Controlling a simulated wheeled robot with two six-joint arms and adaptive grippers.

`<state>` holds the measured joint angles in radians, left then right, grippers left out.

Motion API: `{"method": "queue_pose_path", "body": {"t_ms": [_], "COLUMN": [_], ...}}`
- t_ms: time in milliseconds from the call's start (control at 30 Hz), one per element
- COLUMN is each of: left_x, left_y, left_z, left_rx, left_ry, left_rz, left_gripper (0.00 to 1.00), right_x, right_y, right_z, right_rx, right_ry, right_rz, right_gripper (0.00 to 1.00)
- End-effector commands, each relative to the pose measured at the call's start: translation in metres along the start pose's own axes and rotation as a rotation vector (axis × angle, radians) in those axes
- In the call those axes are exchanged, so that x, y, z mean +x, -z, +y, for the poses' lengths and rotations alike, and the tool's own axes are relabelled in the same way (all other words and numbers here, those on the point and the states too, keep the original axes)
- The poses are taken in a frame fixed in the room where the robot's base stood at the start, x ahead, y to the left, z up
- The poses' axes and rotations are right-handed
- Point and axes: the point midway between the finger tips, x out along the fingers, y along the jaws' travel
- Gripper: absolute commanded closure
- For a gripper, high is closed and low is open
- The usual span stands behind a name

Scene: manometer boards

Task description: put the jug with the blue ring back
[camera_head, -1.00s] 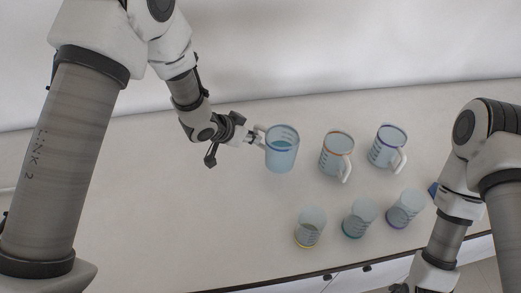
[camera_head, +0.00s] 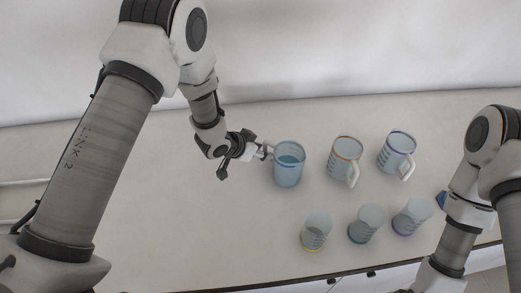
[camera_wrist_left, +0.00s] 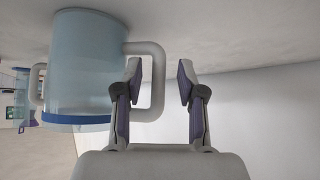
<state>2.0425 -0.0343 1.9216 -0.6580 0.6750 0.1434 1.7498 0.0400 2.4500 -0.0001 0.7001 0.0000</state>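The jug with the blue ring (camera_head: 289,172) stands on the table at the left of the row of jugs, upright, with bluish liquid inside. Its handle points left toward my left gripper (camera_head: 266,152). In the left wrist view the jug (camera_wrist_left: 85,65) appears upside down, its blue ring at the bottom of the picture. There my left gripper (camera_wrist_left: 158,75) is open, its fingers apart on either side of the handle's outer bar, with visible gaps.
A jug with an orange ring (camera_head: 343,160) and one with a purple ring (camera_head: 396,152) stand to the right. In front stand cups with yellow (camera_head: 315,232), teal (camera_head: 365,225) and purple (camera_head: 411,218) bands. The table's left part is clear.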

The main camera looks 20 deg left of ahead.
Motion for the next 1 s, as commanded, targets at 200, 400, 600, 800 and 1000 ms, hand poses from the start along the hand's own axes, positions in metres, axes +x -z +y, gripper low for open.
{"method": "queue_pose_path", "body": {"t_ms": [200, 400, 600, 800, 1000], "left_x": [-0.01, -0.056, -0.104, -0.122, -0.123], "left_y": [0.002, 0.001, 0.002, 0.002, 0.002], "left_z": [-0.001, -0.001, -0.001, 0.0, 0.0], "left_rx": [-0.002, -0.004, -0.004, 0.0, 0.0], "left_ry": [0.001, 0.002, 0.002, -0.001, -0.001], "left_rz": [0.0, 0.003, 0.004, 0.0, 0.0], "left_gripper": [0.61, 0.61, 0.61, 0.61, 0.61], "right_x": [0.001, 0.015, 0.024, 0.025, 0.025], "right_y": [0.0, 0.0, 0.0, 0.0, 0.0], "right_z": [0.0, 0.0, 0.0, 0.0, 0.0], "right_rx": [0.0, 0.0, 0.0, 0.0, 0.0], "right_ry": [0.0, 0.0, 0.0, 0.0, 0.0], "right_rz": [0.001, 0.0, 0.0, 0.0, 0.0], "right_gripper": [0.6, 0.6, 0.6, 0.6, 0.6]}}
